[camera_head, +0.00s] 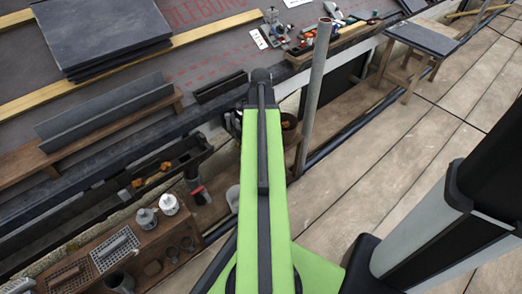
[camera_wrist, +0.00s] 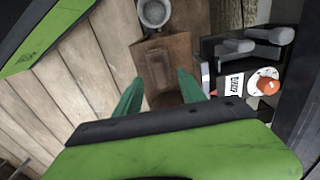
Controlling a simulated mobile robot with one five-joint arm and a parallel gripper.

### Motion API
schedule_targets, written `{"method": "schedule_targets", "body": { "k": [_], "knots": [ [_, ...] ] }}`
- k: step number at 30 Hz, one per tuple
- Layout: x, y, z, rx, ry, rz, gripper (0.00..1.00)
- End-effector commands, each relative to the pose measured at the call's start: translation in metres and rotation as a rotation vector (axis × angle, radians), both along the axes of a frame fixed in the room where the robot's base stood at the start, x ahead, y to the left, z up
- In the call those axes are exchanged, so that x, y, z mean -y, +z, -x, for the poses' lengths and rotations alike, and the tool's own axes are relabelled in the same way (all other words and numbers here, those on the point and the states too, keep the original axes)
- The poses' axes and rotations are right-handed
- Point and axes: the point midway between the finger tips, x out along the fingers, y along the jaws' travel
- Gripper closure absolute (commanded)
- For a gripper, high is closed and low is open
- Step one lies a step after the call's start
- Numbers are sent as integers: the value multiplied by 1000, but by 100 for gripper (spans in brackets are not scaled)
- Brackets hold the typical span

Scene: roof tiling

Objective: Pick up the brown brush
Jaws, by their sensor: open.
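My gripper (camera_wrist: 160,78) shows in the wrist view as two green fingers standing apart, with nothing held between them. A brown wooden piece (camera_wrist: 158,50) with a darker recessed panel lies beyond the fingertips; I cannot tell whether it is the brush. I cannot make out the brown brush for certain in either view. In the head view my green arm reaches forward toward the bench edge, and the gripper is mostly hidden behind its far end.
A grey round pot (camera_wrist: 153,13) stands beyond the fingers. A dark tray (camera_wrist: 215,50) with grey-handled tools is at the right. In the head view, a grey pole (camera_head: 316,90) rises beside my arm, and a wooden crate (camera_head: 178,262) stands lower left.

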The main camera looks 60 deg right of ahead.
Motion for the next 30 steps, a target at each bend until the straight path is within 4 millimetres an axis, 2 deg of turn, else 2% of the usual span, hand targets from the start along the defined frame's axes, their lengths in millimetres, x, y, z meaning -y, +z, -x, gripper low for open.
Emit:
{"method": "schedule_targets", "body": {
  "k": [1, 4, 6, 13, 24, 30],
  "knots": [
    [0, -19, 1, 0, 0, 0, 53],
    [0, -35, 2, 0, 0, 0, 53],
    [0, -39, 2, 0, 0, 0, 53],
    [0, -35, 2, 0, 0, 0, 54],
    [0, -35, 1, 0, 0, 0, 100],
    [0, -35, 2, 0, 0, 0, 100]
  ]
}}
